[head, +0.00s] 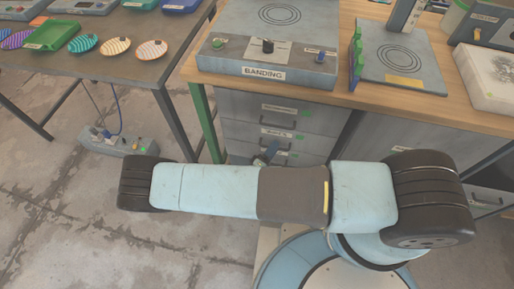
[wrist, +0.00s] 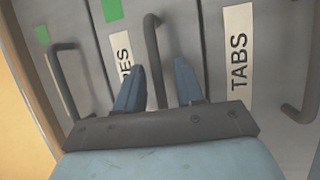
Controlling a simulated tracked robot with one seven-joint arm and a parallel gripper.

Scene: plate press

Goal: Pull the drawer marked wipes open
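The drawer marked wipes (wrist: 173,40) is the middle grey front in the wrist view, where the drawers appear turned on their side. Its label (wrist: 124,55) shows only "PES", the rest hidden behind a finger. Its dark bar handle (wrist: 152,35) runs down between my two blue fingers. My gripper (wrist: 157,66) is open, with a finger on each side of the handle and gaps visible. The drawer looks shut, level with its neighbours. In the head view the wipes drawer (head: 301,136) is under the bench, and my gripper (head: 268,152) is partly hidden by my arm.
The drawer marked TABS (wrist: 237,55) with its own handle (wrist: 303,105) lies to the right in the wrist view. Another drawer handle (wrist: 70,75) is at left. The wooden bench (head: 350,97) overhangs the drawers, with a green leg (head: 205,122) left of them.

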